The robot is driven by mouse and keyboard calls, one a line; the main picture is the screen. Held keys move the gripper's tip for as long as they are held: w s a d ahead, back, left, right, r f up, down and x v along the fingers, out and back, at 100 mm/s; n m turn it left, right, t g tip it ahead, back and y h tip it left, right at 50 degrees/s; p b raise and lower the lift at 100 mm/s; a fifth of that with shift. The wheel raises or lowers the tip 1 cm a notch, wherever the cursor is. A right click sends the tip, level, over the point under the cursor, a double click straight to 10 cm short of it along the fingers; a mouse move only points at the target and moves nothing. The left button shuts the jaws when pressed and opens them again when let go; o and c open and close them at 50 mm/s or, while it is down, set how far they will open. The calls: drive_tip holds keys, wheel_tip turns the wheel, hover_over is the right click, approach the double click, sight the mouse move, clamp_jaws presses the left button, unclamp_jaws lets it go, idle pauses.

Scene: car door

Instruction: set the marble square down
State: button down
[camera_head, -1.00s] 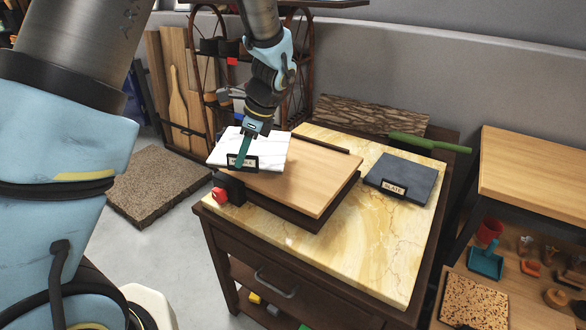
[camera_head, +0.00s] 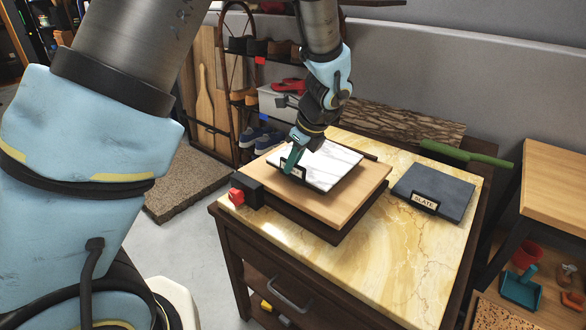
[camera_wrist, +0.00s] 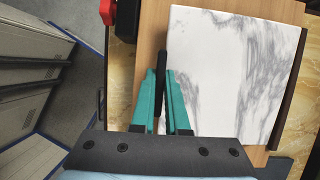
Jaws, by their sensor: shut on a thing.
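The marble square (camera_head: 329,165) is a white slab with grey veins and a dark label holder on its near edge. My gripper (camera_head: 292,160) is shut on that label holder at the slab's left front edge. The square is over the wooden board (camera_head: 325,208), and I cannot tell whether it touches the board or hovers just above it. In the wrist view the marble square (camera_wrist: 235,75) fills the right side, and the teal fingers of my gripper (camera_wrist: 161,95) close around the dark holder.
The wooden board sits on a dark base on a yellow marble-topped cabinet (camera_head: 410,265). A red knob (camera_head: 236,197) is at the board's left corner. The cabinet's front right is clear.

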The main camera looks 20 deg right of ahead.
drive_tip(key=shift+f, duration=1)
drive_tip(key=c, duration=0.9)
unclamp_jaws()
drive_tip(key=v, duration=1.2)
drive_tip(key=shift+b, duration=0.3)
drive_tip(key=a+f+n, duration=0.1)
drive_tip(key=a+n, duration=0.8)
drive_tip(key=a, duration=0.2)
drive_tip(key=a+f+n+g+h, duration=0.1)
drive_tip(key=a+n, duration=0.9)
drive_tip(key=a, duration=0.1)
drive_tip(key=a+f+n+g+h, duration=0.1)
drive_tip(key=a+n, duration=0.9)
drive_tip(key=a, duration=0.1)
drive_tip(key=shift+s+f, duration=0.15)
